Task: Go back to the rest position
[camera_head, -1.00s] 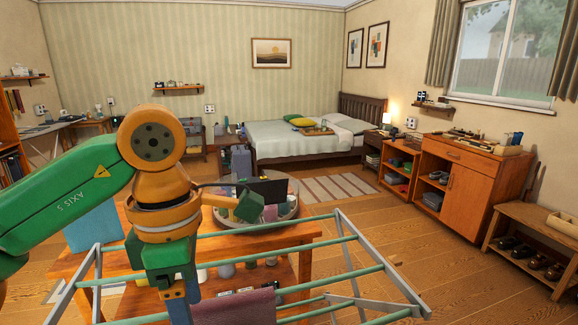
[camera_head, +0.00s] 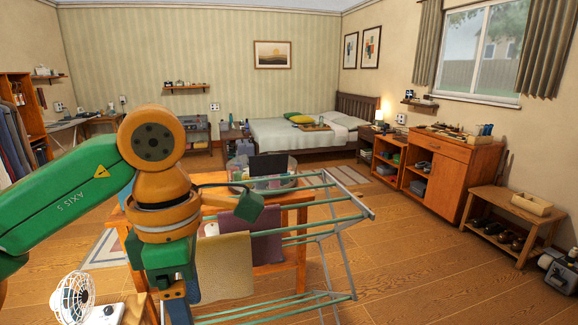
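My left arm comes in from the left, with its green link and orange wrist in front of the drying rack. The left gripper (camera_head: 180,300) points down at the bottom of the camera_head view; its fingertips run to the frame edge, so its opening does not show. My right gripper is not in view. The drying rack (camera_head: 330,225) stands just beyond the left gripper, with a beige towel (camera_head: 226,268) and a purple towel (camera_head: 262,240) hanging on it. I cannot tell whether the gripper touches the rack.
An orange-brown table (camera_head: 290,203) with a round clear tray stands behind the rack. A white fan (camera_head: 75,298) is at bottom left. A shoe bench (camera_head: 510,222) and wooden cabinet (camera_head: 450,180) line the right wall. The floor between rack and bench is free.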

